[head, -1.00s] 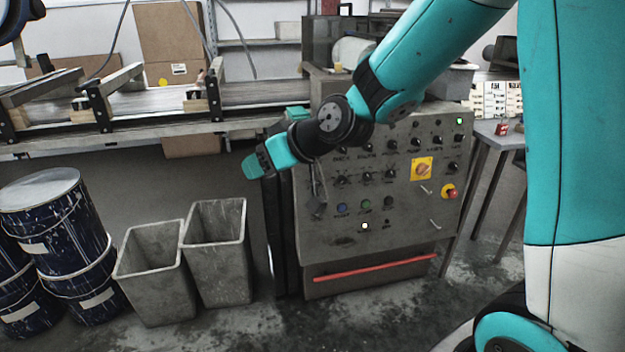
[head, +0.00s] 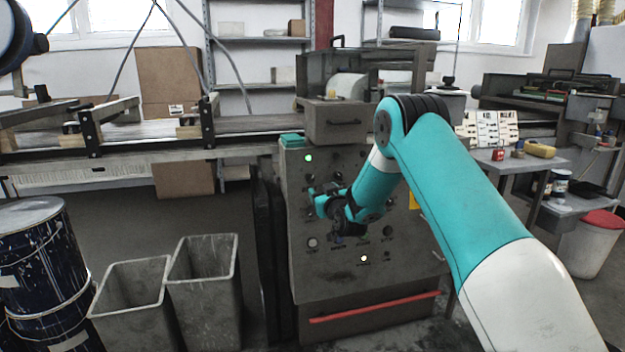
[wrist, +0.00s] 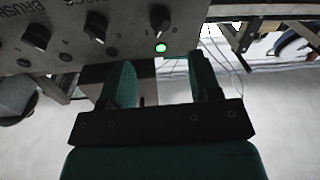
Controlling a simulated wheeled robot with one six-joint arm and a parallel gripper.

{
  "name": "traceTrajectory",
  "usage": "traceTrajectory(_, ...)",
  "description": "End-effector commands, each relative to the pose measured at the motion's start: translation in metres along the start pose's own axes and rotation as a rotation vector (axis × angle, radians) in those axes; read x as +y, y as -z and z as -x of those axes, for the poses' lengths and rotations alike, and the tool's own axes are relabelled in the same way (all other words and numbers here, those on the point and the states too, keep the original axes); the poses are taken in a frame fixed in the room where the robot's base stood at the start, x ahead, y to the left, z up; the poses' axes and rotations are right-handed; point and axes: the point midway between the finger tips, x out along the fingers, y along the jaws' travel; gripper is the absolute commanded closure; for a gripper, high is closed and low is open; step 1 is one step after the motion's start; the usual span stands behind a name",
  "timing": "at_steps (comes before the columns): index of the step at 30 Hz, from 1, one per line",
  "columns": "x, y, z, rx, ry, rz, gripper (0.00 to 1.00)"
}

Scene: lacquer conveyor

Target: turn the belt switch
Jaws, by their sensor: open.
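The grey control panel (head: 330,275) stands in the middle of the head view. A lit green lamp (head: 308,158) is at its upper left, with a small dark knob (head: 309,178) just below. In the wrist view, a black knob (wrist: 160,17) with 1 and 0 marks sits beside the lit green lamp (wrist: 161,47). Its name label is not readable, so I cannot tell whether it is the belt switch. My gripper (wrist: 163,80) is open and empty, with both fingers close to that lamp and apart from the knob. In the head view my gripper (head: 320,205) is before the panel's left part.
More knobs (wrist: 96,26) line the panel, one beside a BRUSH label. My arm hides the panel's right part. A side table (head: 510,165) is at right.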

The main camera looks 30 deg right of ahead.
Motion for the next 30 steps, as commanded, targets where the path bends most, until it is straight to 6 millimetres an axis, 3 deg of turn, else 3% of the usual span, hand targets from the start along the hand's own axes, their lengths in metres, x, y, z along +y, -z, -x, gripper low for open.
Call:
traceTrajectory(6,-0.001,-0.002,-0.045,0.001,0.0,0.0,0.43)
traceTrajectory(12,-0.001,-0.002,-0.075,0.0,0.0,-0.001,0.43)
traceTrajectory(18,-0.001,-0.002,-0.09,-0.001,0.0,-0.002,0.43)
traceTrajectory(28,0.0,-0.001,-0.093,-0.002,0.0,-0.002,0.43)
traceTrajectory(29,0.0,-0.001,-0.093,-0.002,0.0,-0.002,0.45)
traceTrajectory(30,0.0,-0.001,-0.093,-0.002,0.0,-0.002,0.54)
